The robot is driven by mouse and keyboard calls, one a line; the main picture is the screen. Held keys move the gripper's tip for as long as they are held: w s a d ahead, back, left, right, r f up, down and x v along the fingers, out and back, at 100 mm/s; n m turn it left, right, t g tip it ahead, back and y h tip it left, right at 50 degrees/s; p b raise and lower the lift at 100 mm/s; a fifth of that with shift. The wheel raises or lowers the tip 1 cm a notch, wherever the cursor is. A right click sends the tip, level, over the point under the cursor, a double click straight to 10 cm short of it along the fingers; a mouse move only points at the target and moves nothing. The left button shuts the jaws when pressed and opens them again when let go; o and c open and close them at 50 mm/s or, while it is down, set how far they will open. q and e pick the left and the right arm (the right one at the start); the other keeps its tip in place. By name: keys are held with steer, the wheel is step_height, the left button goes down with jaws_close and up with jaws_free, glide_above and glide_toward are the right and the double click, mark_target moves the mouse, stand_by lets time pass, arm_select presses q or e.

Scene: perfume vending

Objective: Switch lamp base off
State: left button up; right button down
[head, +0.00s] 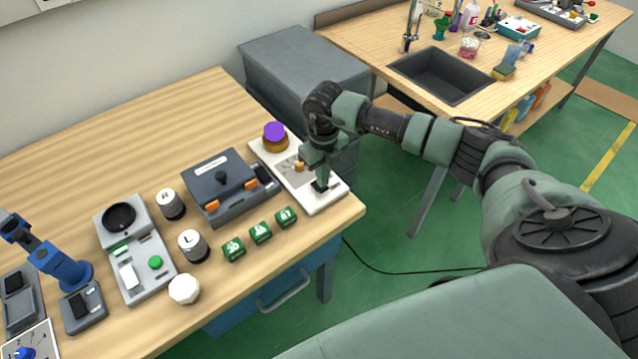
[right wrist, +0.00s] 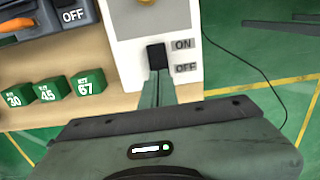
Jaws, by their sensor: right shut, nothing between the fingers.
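The lamp base (head: 328,199) is a white plate at the right end of the wooden table, with a purple-topped amber piece (head: 275,135) at its far end. In the right wrist view its black rocker switch (right wrist: 157,57) sits beside the ON and OFF labels, ON farther from the gripper, OFF nearer. My right gripper (head: 321,180) is shut and empty, pointing down over the switch end of the plate. Its fingertips (right wrist: 155,80) are at the switch's near, OFF-side edge; whether they touch is unclear. Which way the rocker is tipped is hard to tell. My left gripper is not in view.
Left of the lamp base stand a dark grey box (head: 222,182) with orange latches and several green numbered cubes (head: 261,233). A scale-like device (head: 137,245) is farther left. A grey cabinet (head: 300,70) stands behind the table's right end. Open floor lies to the right.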

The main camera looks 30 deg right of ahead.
steer(key=shift+s+f+b, duration=0.1)
steer(key=shift+f+b, duration=0.85)
steer(key=shift+f, duration=0.15)
stand_by(0.4)
steer(key=shift+r+p, duration=0.7)
steer(key=shift+r, duration=0.15)
steer(key=shift+r+p, duration=1.6)
steer(key=shift+r, duration=1.1)
steer(key=shift+f, duration=0.1)
